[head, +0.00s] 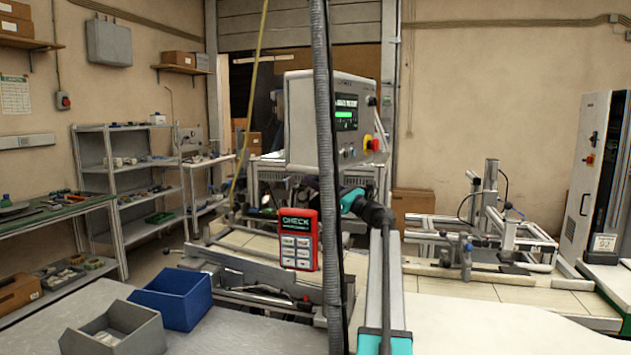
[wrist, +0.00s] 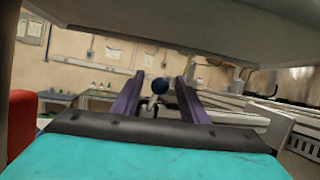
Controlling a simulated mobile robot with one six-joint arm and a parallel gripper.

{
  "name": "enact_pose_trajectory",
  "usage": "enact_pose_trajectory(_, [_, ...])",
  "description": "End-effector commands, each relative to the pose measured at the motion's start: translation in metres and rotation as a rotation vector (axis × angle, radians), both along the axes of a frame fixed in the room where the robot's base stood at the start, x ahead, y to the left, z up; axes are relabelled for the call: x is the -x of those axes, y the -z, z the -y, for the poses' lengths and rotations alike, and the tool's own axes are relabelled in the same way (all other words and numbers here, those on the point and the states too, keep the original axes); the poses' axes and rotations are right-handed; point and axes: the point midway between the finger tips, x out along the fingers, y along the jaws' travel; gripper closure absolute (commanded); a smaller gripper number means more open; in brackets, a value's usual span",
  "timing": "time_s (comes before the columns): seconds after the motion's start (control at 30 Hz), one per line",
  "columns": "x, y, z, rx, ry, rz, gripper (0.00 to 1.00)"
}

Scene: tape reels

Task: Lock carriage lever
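In the wrist view my gripper (wrist: 159,77) is open, with its two purple-grey fingers set apart and pointing away. In the head view my arm reaches forward in the middle, and my gripper is not clearly seen behind the hose and red panel. The lever cannot be made out there.
A grey corrugated hose (head: 325,150) hangs in front of the machine. A red CHECK panel (head: 300,238) stands left of my arm. A control box (head: 330,120) is above. Blue (head: 174,298) and grey (head: 113,331) bins sit at front left. The right bench (head: 490,291) carries a metal fixture.

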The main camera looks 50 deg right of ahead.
Motion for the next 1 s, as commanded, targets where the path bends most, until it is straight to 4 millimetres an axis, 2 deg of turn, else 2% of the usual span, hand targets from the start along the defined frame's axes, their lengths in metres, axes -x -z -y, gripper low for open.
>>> enact_pose_trajectory(0.13, [-0.0061, -0.0025, -0.0016, 0.0, 0.0, 0.0, 0.6])
enact_pose_trajectory(0.4, [-0.0062, -0.0025, -0.0013, 0.0, 0.001, 0.0, 0.6])
enact_pose_trajectory(0.43, [-0.0062, -0.0025, -0.0013, 0.0, 0.001, 0.0, 0.62])
enact_pose_trajectory(0.67, [-0.0057, -0.0024, -0.001, 0.0, 0.001, 0.0, 1.0])
enact_pose_trajectory(1.0, [-0.0013, -0.0046, 0.0043, 0.007, 0.009, -0.013, 1.0])
